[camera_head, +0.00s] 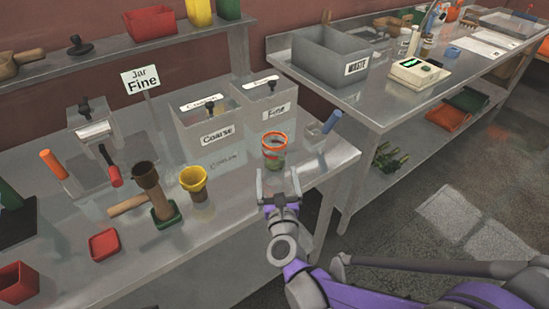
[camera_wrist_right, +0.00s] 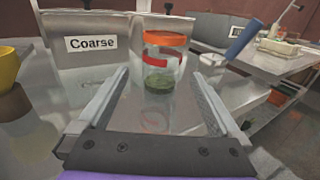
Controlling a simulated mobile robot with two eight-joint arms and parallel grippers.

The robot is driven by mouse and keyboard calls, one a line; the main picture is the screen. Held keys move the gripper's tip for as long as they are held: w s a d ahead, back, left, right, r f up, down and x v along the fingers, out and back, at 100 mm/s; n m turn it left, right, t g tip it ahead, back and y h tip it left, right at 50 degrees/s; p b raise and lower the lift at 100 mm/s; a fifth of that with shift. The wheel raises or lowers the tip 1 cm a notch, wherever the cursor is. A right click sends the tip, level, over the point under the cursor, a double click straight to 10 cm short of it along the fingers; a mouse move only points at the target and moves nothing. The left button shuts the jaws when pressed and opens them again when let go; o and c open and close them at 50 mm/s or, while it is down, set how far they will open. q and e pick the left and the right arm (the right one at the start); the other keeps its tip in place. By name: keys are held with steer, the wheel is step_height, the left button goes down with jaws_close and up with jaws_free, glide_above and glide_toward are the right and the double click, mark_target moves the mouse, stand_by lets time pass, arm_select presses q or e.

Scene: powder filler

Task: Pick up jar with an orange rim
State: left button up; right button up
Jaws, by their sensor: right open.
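The jar with an orange rim (camera_head: 274,151) stands upright on the metal table, in front of the bin labelled Fine. It is clear, with a red mark on its side and dark green matter at the bottom. In the right wrist view the jar (camera_wrist_right: 164,62) stands ahead, between the lines of my two fingers. My right gripper (camera_head: 279,185) is open and empty, just in front of the jar on the near side. In the right wrist view the right gripper (camera_wrist_right: 160,105) shows both fingers spread wide. My left gripper is not in view.
Coarse bin (camera_head: 208,135) and Fine bin (camera_head: 270,114) stand behind the jar. A blue-handled scoop (camera_head: 331,122) is close at its right. A second table with a waste bin (camera_head: 330,55) is beyond.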

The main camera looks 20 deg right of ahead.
mark_target(275, 157)
steer(key=w, duration=0.2)
steer(key=w+d, duration=0.1)
steer(key=w, duration=0.2)
steer(key=shift+w, duration=0.15)
steer(key=w, duration=0.3)
steer(key=w+d+p, duration=0.1)
steer(key=w, duration=0.1)
steer(key=shift+f, duration=0.25)
steer(key=shift+s, duration=0.1)
steer(key=shift+c, duration=0.3)
steer(key=c, duration=1.2)
